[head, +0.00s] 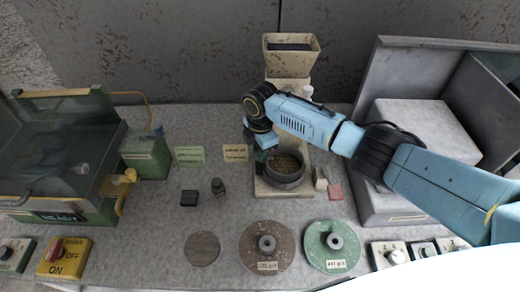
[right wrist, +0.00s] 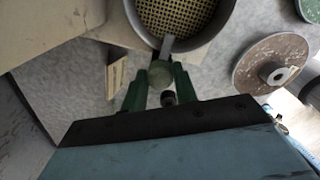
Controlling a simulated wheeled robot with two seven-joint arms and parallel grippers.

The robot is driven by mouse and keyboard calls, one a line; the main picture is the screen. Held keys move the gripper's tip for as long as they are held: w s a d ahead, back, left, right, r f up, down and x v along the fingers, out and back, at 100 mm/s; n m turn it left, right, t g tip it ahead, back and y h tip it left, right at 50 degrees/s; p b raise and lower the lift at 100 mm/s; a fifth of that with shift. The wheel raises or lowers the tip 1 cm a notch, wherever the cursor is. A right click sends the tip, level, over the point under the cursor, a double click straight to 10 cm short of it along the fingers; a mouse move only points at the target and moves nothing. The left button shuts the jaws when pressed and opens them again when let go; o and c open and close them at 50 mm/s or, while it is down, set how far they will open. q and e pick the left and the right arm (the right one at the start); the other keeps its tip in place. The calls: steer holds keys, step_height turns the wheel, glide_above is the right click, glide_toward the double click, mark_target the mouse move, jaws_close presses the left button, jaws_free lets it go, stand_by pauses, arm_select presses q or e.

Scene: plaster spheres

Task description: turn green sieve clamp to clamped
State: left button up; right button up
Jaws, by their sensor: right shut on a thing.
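The round sieve (head: 287,166) with a yellowish mesh sits in a grey ring on the beige stand in the head view. It also fills the top of the right wrist view (right wrist: 190,18). The green sieve clamp (right wrist: 160,72) shows there as a pale green knob with a small grey metal arm reaching to the sieve's rim. My right gripper (right wrist: 162,84) has its green fingers shut on the knob, one on each side. In the head view, my right gripper (head: 262,155) is at the sieve's left edge, and its wrist hides the clamp. My left gripper is not in view.
A beige hopper (head: 290,55) stands behind the sieve. A brown disc (head: 252,254) and a green disc (head: 315,254) lie in front. A grey cabinet (head: 410,125) stands right.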

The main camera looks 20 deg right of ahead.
steer(key=shift+a, duration=0.1)
steer(key=o, duration=1)
steer(key=shift+c, duration=0.2)
steer(key=shift+r, duration=0.1)
step_height(320, 180, up, 13)
steer(key=shift+s+r, duration=0.15)
